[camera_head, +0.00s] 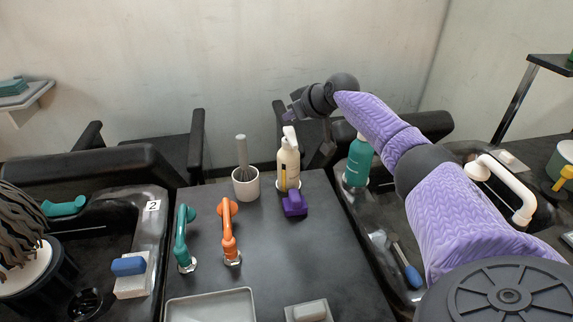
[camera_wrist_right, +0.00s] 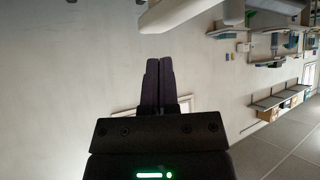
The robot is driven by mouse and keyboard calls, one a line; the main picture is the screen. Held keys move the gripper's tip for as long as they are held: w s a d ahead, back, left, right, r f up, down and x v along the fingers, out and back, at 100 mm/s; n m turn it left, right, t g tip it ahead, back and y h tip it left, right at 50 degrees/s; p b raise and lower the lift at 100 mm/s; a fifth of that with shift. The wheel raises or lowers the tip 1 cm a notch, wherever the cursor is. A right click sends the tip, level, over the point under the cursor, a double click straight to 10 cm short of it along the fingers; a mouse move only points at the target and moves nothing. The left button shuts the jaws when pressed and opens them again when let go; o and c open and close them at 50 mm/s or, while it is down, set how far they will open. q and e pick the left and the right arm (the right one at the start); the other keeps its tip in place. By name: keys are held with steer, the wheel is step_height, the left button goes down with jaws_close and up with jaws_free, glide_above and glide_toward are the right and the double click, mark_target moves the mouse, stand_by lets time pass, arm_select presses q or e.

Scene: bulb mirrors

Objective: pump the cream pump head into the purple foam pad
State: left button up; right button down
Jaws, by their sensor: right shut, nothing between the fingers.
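The cream pump bottle (camera_head: 288,163) stands upright at the back of the dark table, with its cream pump head (camera_head: 289,133) on top. The purple foam pad (camera_head: 295,204) lies directly in front of the bottle, under the spout side. My right gripper (camera_head: 291,115) is just above the pump head, shut and empty; whether it touches the head I cannot tell. In the right wrist view its shut fingers (camera_wrist_right: 159,84) point toward a blurred pale shape at the top edge, possibly the pump head. My left gripper is not in view.
Teal (camera_head: 182,240) and orange (camera_head: 229,232) handled tools stand nearer, with a grey tray (camera_head: 212,304) in front. The table's middle is clear.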

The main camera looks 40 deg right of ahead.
mark_target(290, 129)
steer(key=shift+f, duration=0.1)
steer(key=shift+f+b, duration=0.45)
steer(key=shift+f, duration=0.25)
steer(key=shift+f+b, duration=0.65)
steer(key=shift+f, duration=0.35)
steer(key=shift+r, duration=0.1)
step_height(290, 129, up, 3)
steer(key=p, duration=0.3)
steer(key=shift+r, duration=0.1)
